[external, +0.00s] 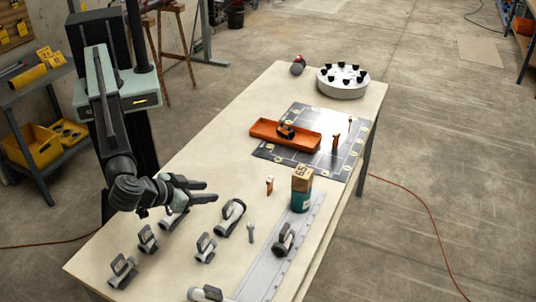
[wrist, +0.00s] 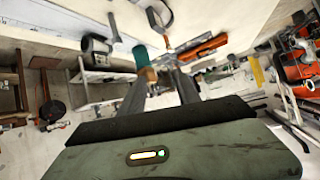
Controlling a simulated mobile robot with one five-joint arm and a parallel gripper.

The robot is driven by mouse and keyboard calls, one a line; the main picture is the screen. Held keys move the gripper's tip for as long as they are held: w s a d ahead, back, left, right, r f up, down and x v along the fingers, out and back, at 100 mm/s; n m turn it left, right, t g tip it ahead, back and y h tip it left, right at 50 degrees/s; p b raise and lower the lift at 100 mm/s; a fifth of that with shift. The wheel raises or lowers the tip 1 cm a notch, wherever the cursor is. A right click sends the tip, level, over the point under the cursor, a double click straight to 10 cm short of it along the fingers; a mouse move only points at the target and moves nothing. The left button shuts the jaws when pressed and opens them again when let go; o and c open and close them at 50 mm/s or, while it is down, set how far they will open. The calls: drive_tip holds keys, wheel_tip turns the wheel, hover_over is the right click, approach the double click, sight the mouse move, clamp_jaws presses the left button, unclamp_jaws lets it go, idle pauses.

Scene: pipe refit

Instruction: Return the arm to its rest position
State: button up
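My arm reaches out from the dark column at the left in the external view. My gripper (external: 207,191) is above the near left part of the table (external: 225,103), with its two fingers apart and nothing visible between them. In the wrist view my gripper (wrist: 158,76) also shows two spread fingers, with the table's objects beyond them. A grey fitting (external: 174,217) on the table is partly hidden below the gripper.
Several grey pipe fittings stand near the gripper, including one with a ring (external: 230,217). A teal cylinder with a box (external: 301,190) stands on a metal strip. An orange tray (external: 262,135) lies on a dark mat. A white round holder (external: 342,88) stands at the far end.

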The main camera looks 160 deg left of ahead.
drive_tip(key=s+d+r+m+t+h+p, duration=0.2)
drive_tip(key=s+d+r+m+h+p, duration=0.25)
drive_tip(key=s+d, duration=0.5)
drive_tip(key=s+d+f+m+t+h+p, duration=0.1)
drive_tip(key=s+d+m+h+p, duration=0.1)
drive_tip(key=d+m, duration=0.6)
drive_tip(key=s+d+f+m+t+h+p, duration=0.1)
drive_tip(key=s+d+m+h, duration=0.3)
drive_tip(key=d+m, duration=0.5)
drive_tip(key=s+f+p, duration=0.1)
drive_tip(key=s, duration=0.1)
drive_tip(key=shift+s+f+t, duration=0.2)
drive_tip(key=shift+s+t, duration=0.15)
drive_tip(key=shift+t, duration=0.05)
